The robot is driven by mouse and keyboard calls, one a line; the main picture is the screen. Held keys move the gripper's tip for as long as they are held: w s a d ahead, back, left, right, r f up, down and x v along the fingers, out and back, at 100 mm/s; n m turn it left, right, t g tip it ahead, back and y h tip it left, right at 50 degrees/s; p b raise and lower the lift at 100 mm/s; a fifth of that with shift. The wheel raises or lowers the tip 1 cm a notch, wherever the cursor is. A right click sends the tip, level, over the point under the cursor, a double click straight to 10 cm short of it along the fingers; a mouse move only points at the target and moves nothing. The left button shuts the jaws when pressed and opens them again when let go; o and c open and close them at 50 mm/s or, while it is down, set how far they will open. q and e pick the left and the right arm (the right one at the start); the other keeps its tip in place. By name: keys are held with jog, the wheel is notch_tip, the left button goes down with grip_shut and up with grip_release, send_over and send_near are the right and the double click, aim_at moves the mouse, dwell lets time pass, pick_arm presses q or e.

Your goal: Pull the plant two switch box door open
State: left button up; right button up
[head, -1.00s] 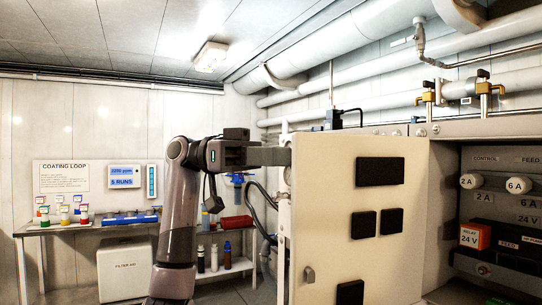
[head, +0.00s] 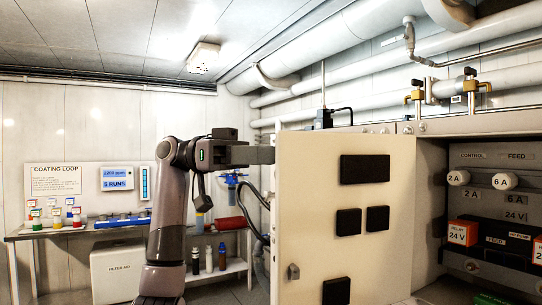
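The switch box door (head: 330,215) is a cream panel with several black rectangles and a small grey latch (head: 293,271). It stands swung out to the left of the box, whose inside shows at right. My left gripper (head: 262,155) is at the door's upper left edge. Its fingers point right and their tips meet or pass behind that edge, so I cannot tell whether they grip it. My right gripper is not in view.
Inside the box are fuse knobs (head: 458,177) and an orange relay (head: 462,233). Pipes and brass valves (head: 468,90) run above. At left a bench (head: 75,233) holds small coloured bottles. A white filter aid box (head: 118,268) stands below it.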

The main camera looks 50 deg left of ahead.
pick_arm(q)
jog(key=v, duration=0.6)
jog(key=shift+s+d, duration=0.15)
jog(key=shift+s, duration=0.05)
